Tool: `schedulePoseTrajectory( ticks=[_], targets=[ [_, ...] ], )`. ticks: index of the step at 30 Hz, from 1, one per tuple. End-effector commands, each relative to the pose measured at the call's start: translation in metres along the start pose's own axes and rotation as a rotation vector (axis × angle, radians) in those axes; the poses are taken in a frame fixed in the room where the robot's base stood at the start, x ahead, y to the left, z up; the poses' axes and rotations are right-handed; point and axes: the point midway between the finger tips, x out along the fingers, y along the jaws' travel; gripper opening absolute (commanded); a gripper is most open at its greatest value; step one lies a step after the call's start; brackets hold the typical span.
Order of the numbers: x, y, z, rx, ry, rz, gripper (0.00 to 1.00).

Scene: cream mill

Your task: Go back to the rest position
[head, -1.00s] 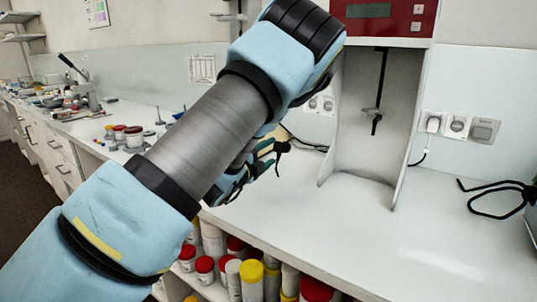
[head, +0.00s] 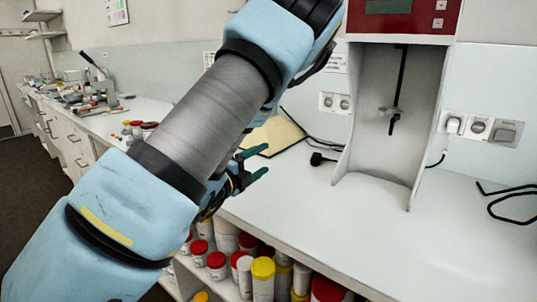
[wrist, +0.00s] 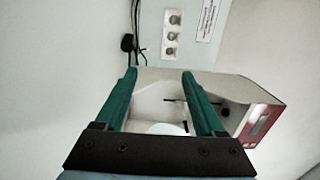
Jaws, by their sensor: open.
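My gripper (head: 262,163) shows partly behind my blue and grey arm in the head view, above the white counter (head: 330,215) near its front edge. Its two green fingers are apart in the wrist view (wrist: 159,76), with nothing held between them. Beyond the fingers in the wrist view stands the mixer (wrist: 250,100), a white cabinet with a red panel. The mixer also stands at the right in the head view (head: 404,20), with a stirring rod hanging in its open bay.
Red- and yellow-lidded jars (head: 263,268) stand on the shelf below the counter. A yellowish sheet (head: 272,135) lies at the back. Wall sockets (head: 480,128) and a black cable (head: 512,203) are at the right. The left bench (head: 75,95) is cluttered. The counter's front right is clear.

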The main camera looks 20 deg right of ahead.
Motion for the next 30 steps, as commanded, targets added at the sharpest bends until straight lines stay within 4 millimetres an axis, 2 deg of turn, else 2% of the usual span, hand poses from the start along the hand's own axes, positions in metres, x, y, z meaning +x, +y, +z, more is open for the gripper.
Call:
schedulePoseTrajectory(
  ticks=[6, 22, 26, 30],
  targets=[
    [-0.009, -0.002, 0.0, 0.0, -0.002, 0.001, 0.71],
    [-0.01, 0.0, 0.004, -0.01, -0.014, 0.004, 0.71],
    [-0.014, 0.006, 0.032, -0.101, -0.116, 0.05, 0.71],
    [-0.034, 0.021, 0.089, -0.325, -0.346, 0.144, 0.71]
  ],
)
